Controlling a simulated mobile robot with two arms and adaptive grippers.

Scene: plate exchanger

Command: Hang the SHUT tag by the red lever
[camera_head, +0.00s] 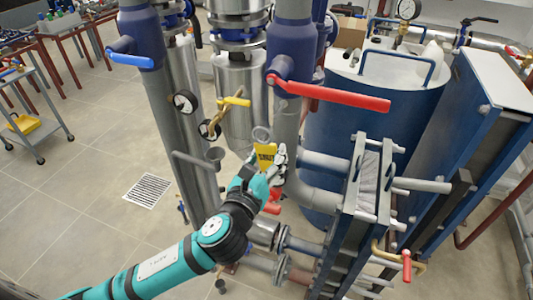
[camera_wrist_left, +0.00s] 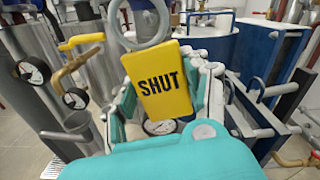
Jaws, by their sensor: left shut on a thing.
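The yellow SHUT tag (camera_head: 265,156) with a grey ring (camera_head: 261,134) at its top is held upright in my left gripper (camera_head: 266,172). In the left wrist view the tag (camera_wrist_left: 160,82) faces me, its lettering readable, with the fingers on both sides of it and the ring (camera_wrist_left: 140,22) above. The long red lever (camera_head: 328,93) sticks out to the right from a dark blue valve body (camera_head: 293,68), above and to the right of the tag. The tag is apart from the lever. My right gripper does not show.
A yellow lever (camera_head: 232,103) and round gauges (camera_head: 185,101) are on the pipes left of the tag. A blue lever (camera_head: 130,60) is farther left. The plate exchanger (camera_head: 365,190) stands close on the right, before a blue tank (camera_head: 335,130). Open floor lies at left.

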